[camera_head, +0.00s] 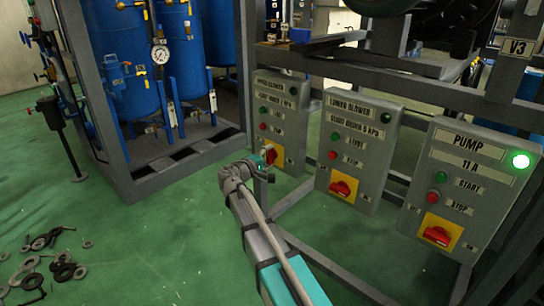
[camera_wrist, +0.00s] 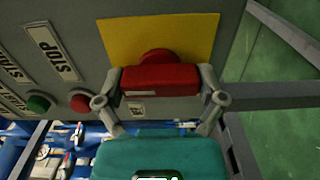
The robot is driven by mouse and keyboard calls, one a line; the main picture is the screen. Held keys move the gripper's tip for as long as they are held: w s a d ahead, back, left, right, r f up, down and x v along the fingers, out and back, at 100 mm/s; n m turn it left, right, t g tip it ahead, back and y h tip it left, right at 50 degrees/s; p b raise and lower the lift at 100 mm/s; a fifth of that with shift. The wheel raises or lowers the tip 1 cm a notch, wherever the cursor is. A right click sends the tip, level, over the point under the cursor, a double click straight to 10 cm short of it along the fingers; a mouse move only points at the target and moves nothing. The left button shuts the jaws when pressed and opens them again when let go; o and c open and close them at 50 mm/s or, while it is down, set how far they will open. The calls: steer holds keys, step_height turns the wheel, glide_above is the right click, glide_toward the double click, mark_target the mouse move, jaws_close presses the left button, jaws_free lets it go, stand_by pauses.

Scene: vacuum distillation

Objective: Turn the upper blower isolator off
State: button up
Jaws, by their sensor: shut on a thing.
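The upper blower box (camera_head: 281,95) is the leftmost of three grey control boxes in the head view. Its isolator is a red rotary handle on a yellow plate (camera_head: 273,154), partly hidden by my gripper (camera_head: 262,166). In the wrist view the red isolator handle (camera_wrist: 160,80) sits between my two fingers, in front of the yellow plate (camera_wrist: 118,42). My gripper (camera_wrist: 160,101) is shut on the handle, one fingertip at each end. The green start button (camera_wrist: 39,103) and red stop button (camera_wrist: 81,102) lie to the left of the handle there.
The lower blower box (camera_head: 352,130) and pump box (camera_head: 456,185) stand to the right, each with a red isolator; the pump's green lamp (camera_head: 520,161) is lit. Blue tanks (camera_head: 124,60) stand behind. Loose black rings (camera_head: 62,270) lie on the open green floor at left.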

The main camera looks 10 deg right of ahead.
steer(key=shift+a, duration=0.25)
steer(key=o, duration=0.8)
steer(key=shift+c, duration=0.2)
steer(key=shift+o, duration=0.3)
steer(key=shift+d, duration=0.15)
steer(key=v, duration=1.2)
